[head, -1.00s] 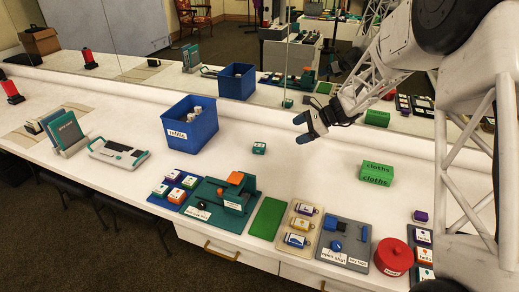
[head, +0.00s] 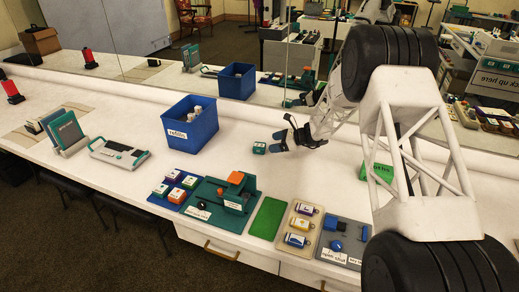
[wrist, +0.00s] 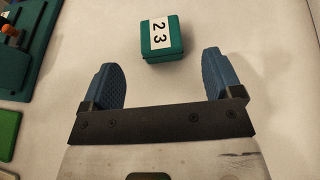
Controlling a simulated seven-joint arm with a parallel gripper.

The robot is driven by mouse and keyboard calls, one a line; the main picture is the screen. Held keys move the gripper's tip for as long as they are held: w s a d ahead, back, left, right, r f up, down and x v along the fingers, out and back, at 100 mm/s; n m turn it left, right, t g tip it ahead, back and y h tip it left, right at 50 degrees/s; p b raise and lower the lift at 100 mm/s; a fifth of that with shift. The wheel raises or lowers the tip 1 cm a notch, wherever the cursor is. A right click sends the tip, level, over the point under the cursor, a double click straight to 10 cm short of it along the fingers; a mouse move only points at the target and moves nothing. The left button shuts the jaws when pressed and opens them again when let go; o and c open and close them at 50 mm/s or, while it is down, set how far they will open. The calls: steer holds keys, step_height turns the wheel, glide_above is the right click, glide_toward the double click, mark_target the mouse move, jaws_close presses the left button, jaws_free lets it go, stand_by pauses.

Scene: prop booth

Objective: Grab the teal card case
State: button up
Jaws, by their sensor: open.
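The teal card case (head: 259,147) is a small teal box with a white label, alone on the white counter. My gripper (head: 276,141) is open and empty, just right of the case in the head view. In the wrist view the case lies ahead of the two blue fingers, near the middle of the gap between them. Neither finger seems to touch it.
The blue refills bin (head: 190,124) stands to the left. A teal tray (head: 220,207), green mat (head: 268,217) and beige board (head: 299,225) line the front edge. My arm partly hides the green cloths box (head: 380,171). Bare counter surrounds the case.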

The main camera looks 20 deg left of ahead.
mark_target(259, 145)
steer(key=shift+x, duration=1.25)
steer(key=shift+x, duration=2.65)
steer(key=c, duration=1)
steer(key=shift+r, duration=0.15)
